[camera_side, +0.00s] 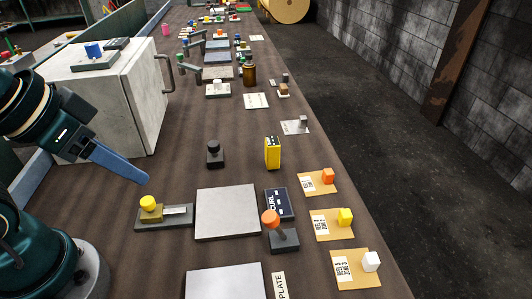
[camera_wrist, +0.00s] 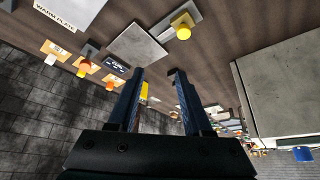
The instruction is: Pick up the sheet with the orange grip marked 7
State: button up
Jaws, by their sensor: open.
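The sheet with the orange grip (camera_side: 311,186) is a tan card lying flat near the table's right edge in the side view. Its orange block (camera_side: 328,176) stands at its upper right; the label's number is too small to read surely. The orange block also shows at left in the wrist view (camera_wrist: 109,86). Below it lie similar sheets with a yellow grip (camera_side: 345,216) and a white grip (camera_side: 371,260). My gripper (camera_wrist: 157,72) is open and empty in the wrist view. In the side view its blue fingers (camera_side: 118,163) hang above the table's left side, well away from the sheets.
An orange-knobbed lever (camera_side: 270,218), a dark CURL plate (camera_side: 279,203) and a yellow box (camera_side: 273,153) stand left of the sheets. A grey plate (camera_side: 226,212) and yellow-knobbed device (camera_side: 150,205) lie nearer my gripper. A large pale cabinet (camera_side: 95,95) stands behind it.

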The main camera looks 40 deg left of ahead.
dwell(0.4)
jog(key=shift+o, duration=1)
